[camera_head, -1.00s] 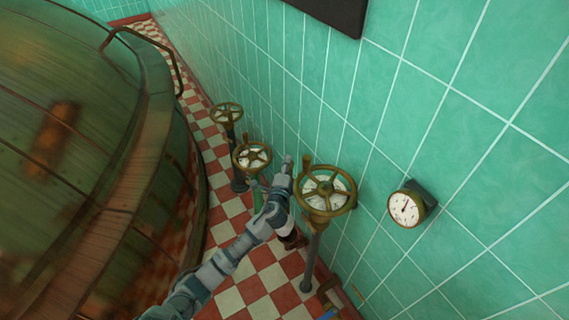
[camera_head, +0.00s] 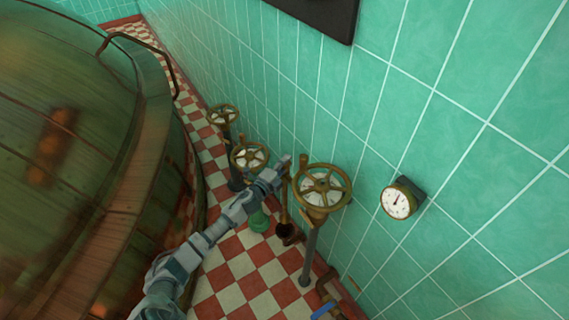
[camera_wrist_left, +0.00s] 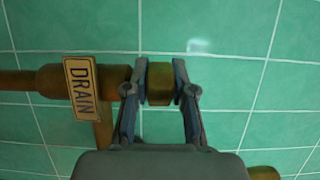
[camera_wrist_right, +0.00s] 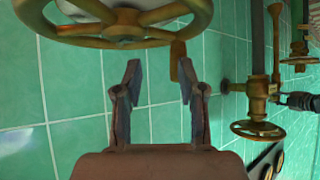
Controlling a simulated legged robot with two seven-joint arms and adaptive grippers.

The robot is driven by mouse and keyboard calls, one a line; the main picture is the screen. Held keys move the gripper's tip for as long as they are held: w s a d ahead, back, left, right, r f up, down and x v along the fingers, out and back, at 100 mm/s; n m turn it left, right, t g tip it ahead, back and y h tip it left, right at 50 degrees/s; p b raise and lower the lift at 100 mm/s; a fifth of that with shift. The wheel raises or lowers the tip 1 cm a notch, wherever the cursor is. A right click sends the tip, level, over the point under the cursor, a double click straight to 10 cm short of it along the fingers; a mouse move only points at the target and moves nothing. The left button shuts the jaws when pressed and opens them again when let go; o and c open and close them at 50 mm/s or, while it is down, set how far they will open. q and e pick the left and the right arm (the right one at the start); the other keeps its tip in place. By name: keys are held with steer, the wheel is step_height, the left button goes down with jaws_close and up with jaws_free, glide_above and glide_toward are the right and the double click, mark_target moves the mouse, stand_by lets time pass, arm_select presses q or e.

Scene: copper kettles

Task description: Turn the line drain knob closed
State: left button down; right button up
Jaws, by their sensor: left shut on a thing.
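In the left wrist view, my left gripper (camera_wrist_left: 158,85) is shut around a short brass knob (camera_wrist_left: 159,84), one finger on each side. A yellow DRAIN tag (camera_wrist_left: 82,88) hangs beside it on the brass pipe (camera_wrist_left: 45,82) to the left. In the head view my left gripper (camera_head: 284,163) reaches in beside the nearest handwheel (camera_head: 322,188), and the knob there is hard to make out. My right gripper (camera_wrist_right: 160,85) is open and empty in the right wrist view, below a large brass handwheel (camera_wrist_right: 115,40). It is outside the head view.
Two more brass handwheels stand farther back, one near (camera_head: 249,157) and one far (camera_head: 224,115). A round gauge (camera_head: 398,202) is on the green tiled wall. A large copper kettle (camera_head: 60,170) fills the left. A blue handle (camera_head: 322,311) sits low at the front.

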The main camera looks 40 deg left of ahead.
arm_select(q)
steer(key=shift+s+d+f, duration=0.1)
steer(key=shift+d+f, duration=0.05)
steer(key=shift+f, duration=0.35)
arm_select(e)
steer(key=shift+f, duration=0.1)
arm_select(q)
steer(key=c, duration=1)
jaws_free()
steer(key=shift+o, duration=0.2)
steer(key=shift+r, duration=0.3)
steer(key=shift+s, duration=0.3)
steer(key=s, duration=1.1)
steer(key=shift+a, duration=0.2)
steer(key=shift+s, duration=0.1)
